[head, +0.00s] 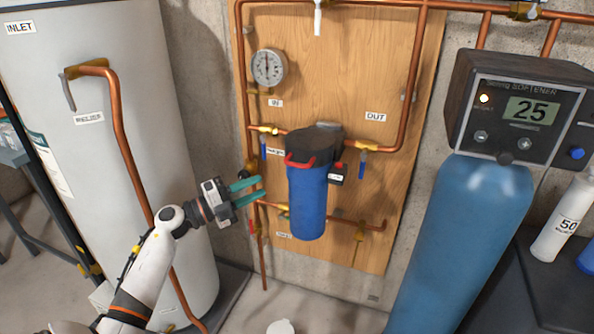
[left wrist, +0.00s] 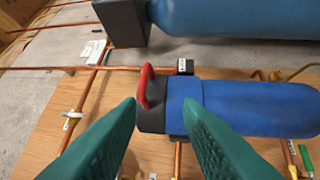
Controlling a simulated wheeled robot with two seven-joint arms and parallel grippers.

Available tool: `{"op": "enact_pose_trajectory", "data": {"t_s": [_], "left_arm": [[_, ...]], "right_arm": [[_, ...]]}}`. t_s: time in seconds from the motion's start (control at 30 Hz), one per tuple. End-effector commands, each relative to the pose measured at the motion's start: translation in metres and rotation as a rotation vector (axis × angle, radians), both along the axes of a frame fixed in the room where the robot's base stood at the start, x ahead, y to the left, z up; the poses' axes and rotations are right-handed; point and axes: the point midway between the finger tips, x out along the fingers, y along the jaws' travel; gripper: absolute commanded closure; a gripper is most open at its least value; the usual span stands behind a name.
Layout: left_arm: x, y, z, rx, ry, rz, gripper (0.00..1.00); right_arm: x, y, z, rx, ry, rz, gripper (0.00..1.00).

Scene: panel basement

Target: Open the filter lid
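The filter is a blue canister (head: 307,200) with a black lid (head: 312,141), mounted upright on the wooden board. A red handle (head: 301,163) sits at the front of the lid, which looks closed. In the left wrist view the picture is turned sideways, with the red handle (left wrist: 145,86) at the left end of the blue canister (left wrist: 255,106). My left gripper (head: 262,187) is open, with two teal fingers to the left of the canister. Its fingertips (left wrist: 160,104) stand apart with nothing held; the handle appears beyond their gap. My right gripper is not in view.
Copper pipes (head: 415,75) and valves run around the filter. A pressure gauge (head: 268,68) is above left. A large white tank (head: 100,160) stands at the left, and a blue softener tank (head: 460,240) with a control box (head: 520,108) at the right.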

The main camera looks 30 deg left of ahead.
Motion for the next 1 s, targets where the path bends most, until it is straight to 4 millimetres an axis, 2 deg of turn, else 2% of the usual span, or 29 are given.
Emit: {"op": "enact_pose_trajectory", "data": {"t_s": [0.03, 0.1, 0.2, 0.7, 0.83, 1.0], "left_arm": [[-0.004, -0.002, 0.014, 0.062, -0.022, -0.021, 0.68], [-0.006, -0.005, 0.025, 0.114, -0.036, -0.037, 0.68], [-0.002, -0.009, 0.032, 0.135, -0.042, -0.043, 0.68], [0.075, -0.057, 0.043, 0.128, -0.04, -0.043, 0.68], [0.087, -0.064, 0.043, 0.128, -0.039, -0.043, 0.68], [0.093, -0.068, 0.042, 0.13, -0.038, -0.043, 0.68]], "right_arm": [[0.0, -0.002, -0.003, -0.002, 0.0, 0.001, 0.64], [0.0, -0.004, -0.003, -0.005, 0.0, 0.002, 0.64], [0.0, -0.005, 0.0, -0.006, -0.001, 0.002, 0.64], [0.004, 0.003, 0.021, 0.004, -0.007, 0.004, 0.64], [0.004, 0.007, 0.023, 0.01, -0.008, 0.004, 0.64], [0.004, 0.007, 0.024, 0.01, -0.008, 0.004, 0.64]]}}
